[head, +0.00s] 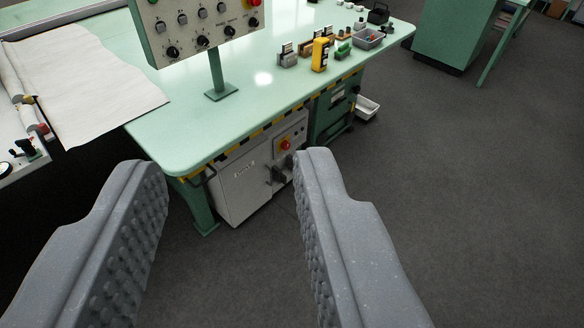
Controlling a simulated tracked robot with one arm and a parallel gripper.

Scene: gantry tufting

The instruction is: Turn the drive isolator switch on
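My gripper (231,166) is open, its two grey ridged fingers wide apart with nothing between them. A grey cabinet (239,193) stands under the green table, beyond the fingertips and between them in the picture. On its front are a red button (285,145) and, below it, a dark rotary handle (278,174) that looks like the isolator switch. The handle is close to the left of the right fingertip in the picture, and the gripper is apart from it. The handle's position is too small to read. A small label (244,170) is on the cabinet.
The green table (188,135) overhangs the cabinet, with a yellow-black striped edge. A control panel (203,28) on a post stands on it. Small tools and a yellow device (320,54) sit at the back right. A white bin (367,107) is on the floor. The grey floor at right is clear.

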